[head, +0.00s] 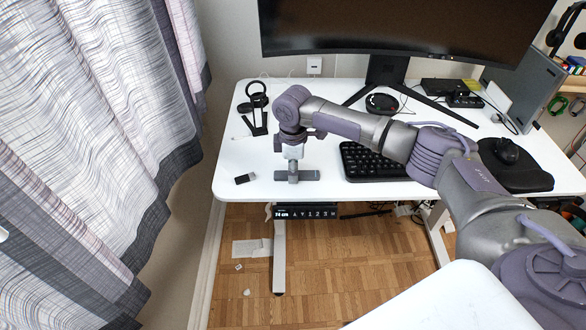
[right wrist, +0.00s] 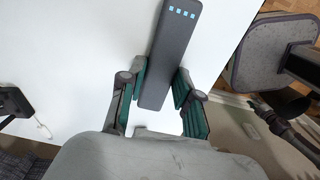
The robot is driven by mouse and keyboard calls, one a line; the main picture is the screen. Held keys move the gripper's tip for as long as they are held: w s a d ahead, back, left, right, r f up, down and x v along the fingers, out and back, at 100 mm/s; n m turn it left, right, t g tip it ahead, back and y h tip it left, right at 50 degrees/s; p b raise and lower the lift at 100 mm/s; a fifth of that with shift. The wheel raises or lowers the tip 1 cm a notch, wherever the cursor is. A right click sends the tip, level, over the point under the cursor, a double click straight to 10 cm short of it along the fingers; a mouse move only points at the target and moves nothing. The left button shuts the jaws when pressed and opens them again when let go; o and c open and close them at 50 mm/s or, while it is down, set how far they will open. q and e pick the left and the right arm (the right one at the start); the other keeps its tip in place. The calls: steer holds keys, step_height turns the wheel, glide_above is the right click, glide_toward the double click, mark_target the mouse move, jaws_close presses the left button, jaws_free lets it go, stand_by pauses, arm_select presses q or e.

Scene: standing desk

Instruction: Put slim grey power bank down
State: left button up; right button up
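The slim grey power bank (head: 308,175) is at the front left of the white desk in the head view, lying flat or very close to the surface. My right gripper (head: 292,172) points down over its middle. In the right wrist view the power bank (right wrist: 172,55), with small blue lights near its far end, sits between the green finger pads of the gripper (right wrist: 160,80), which meet its two long sides. I cannot tell whether its underside touches the desk. My left gripper is in neither view.
The keyboard (head: 370,162) is to the right, the monitor (head: 400,30) at the back. The desk's front edge is close. Bare desk lies between stand and keyboard.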

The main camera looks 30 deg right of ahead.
steer(key=o, duration=0.4)
step_height(320, 180, up, 12)
steer(key=shift+r, duration=0.2)
stand_by(0.5)
